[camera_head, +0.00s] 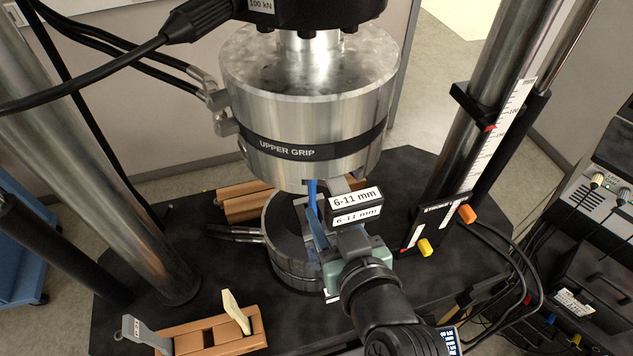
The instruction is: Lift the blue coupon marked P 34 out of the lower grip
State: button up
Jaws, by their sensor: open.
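The blue coupon (313,198) stands nearly upright in the gap below the steel upper grip (310,95). Its lower part passes down toward the lower grip (283,215), and its marking cannot be read. My gripper (326,232) is open at the coupon's right side, low in the gap. My gripper and a block labelled 6-11 mm (356,203) hide much of the lower grip and the coupon's lower end. Whether the fingers touch the coupon cannot be told.
A wooden rack (190,338) at the front left holds a cream piece (235,310) and a grey piece (150,334). Steel columns (110,170) flank the grips. Yellow (425,247) and orange (466,213) knobs sit at right.

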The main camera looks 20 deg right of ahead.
aim_at(314, 188)
jog(key=p+x, duration=0.2)
jog(key=x, duration=0.7)
jog(key=shift+w, duration=0.25)
grip_shut()
